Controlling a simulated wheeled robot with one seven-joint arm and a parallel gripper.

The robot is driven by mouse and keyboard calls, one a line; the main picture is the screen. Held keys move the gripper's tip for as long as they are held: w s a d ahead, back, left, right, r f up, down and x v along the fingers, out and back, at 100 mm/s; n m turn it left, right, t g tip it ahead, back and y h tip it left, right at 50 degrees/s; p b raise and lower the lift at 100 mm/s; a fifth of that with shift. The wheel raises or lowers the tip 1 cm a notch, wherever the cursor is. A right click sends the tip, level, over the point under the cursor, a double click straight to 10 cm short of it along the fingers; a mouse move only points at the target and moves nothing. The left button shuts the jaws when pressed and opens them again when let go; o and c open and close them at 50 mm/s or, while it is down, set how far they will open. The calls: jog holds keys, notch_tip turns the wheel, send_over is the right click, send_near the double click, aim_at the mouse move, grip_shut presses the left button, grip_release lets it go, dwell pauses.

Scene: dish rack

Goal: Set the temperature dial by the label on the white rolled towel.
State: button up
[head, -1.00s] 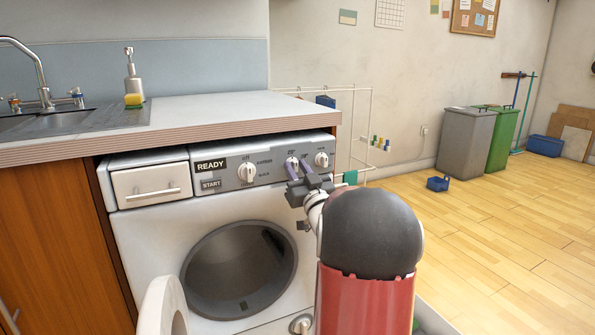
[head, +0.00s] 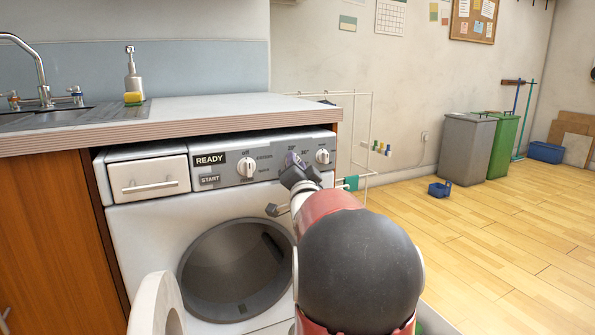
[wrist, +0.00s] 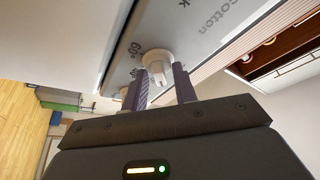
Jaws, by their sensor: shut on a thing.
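The washing machine's front panel (head: 222,180) carries a row of white dials. The temperature dial (wrist: 158,64) is the middle one, with printed degree marks around it; "60°" and "Cotton" can be read nearby in the wrist view. My gripper (head: 294,160) is at this dial in the head view and mostly covers it. In the wrist view my gripper (wrist: 163,84) has its two purple fingers on either side of the dial, shut on it. The dial's exact setting is hidden. No white rolled towel or label on it can be made out.
The right dial (head: 323,156) and the left dial (head: 246,167) flank my gripper. The worktop edge (head: 200,130) overhangs just above the panel. The open round door (head: 155,304) stands out at lower left. A white drying rack (head: 368,135) is to the right.

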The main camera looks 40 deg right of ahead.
jog(key=shift+m+g+h+b, duration=0.35)
jog(key=shift+m+g, duration=0.25)
jog(key=shift+m, duration=1.3)
jog(key=o, duration=0.6)
jog(key=v, duration=0.8)
jog(key=shift+r+b, duration=0.15)
jog(key=shift+b, duration=0.2)
jog(key=shift+w+a, duration=0.1)
